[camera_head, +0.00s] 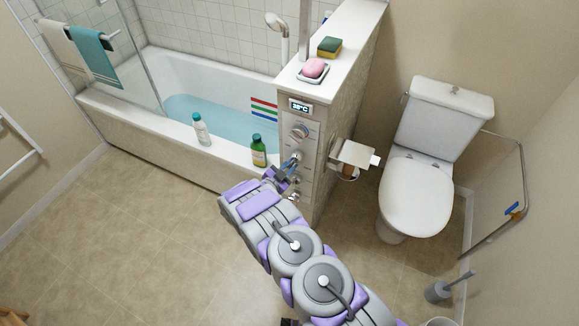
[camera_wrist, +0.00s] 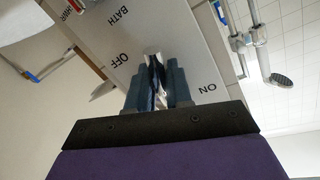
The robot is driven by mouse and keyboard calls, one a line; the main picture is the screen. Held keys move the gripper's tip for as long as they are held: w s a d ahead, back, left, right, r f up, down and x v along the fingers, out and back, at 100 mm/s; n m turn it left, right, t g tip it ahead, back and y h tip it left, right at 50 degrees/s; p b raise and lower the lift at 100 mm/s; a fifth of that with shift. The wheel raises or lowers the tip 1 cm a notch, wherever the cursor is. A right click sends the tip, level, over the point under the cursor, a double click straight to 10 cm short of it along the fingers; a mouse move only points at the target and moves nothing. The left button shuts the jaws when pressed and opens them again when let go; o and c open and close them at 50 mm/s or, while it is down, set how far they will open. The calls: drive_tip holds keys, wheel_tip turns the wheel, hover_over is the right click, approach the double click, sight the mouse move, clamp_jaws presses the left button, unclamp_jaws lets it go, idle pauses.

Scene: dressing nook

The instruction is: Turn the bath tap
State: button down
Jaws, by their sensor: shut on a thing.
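The control panel (camera_head: 306,150) is on the narrow end face of the low wall beside the bath, with several metal knobs and a small display reading what looks like 38°C. My gripper (camera_head: 285,170) is at the panel's lower-middle tap (camera_head: 297,157). In the wrist view my gripper (camera_wrist: 160,82) is shut on the metal tap handle (camera_wrist: 151,52), whose tip shows between the fingers. The panel, seen upside down, bears the words OFF and BATH left of the fingers and ON to the right. The fingers hide most of the handle.
The bath (camera_head: 122,113) holds blue water; a white bottle (camera_head: 201,129) and a green bottle (camera_head: 258,151) stand on its rim. A toilet-roll holder (camera_head: 354,154) juts out right of the panel, near the toilet (camera_head: 416,193). The floor at left is clear.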

drive_tip(key=c, duration=1.2)
unclamp_jaws()
drive_tip(key=shift+a, duration=0.1)
drive_tip(key=p+v, duration=0.3)
drive_tip(key=v, duration=1.4)
drive_tip(key=shift+a, duration=0.15)
drive_tip(key=shift+f, duration=0.15)
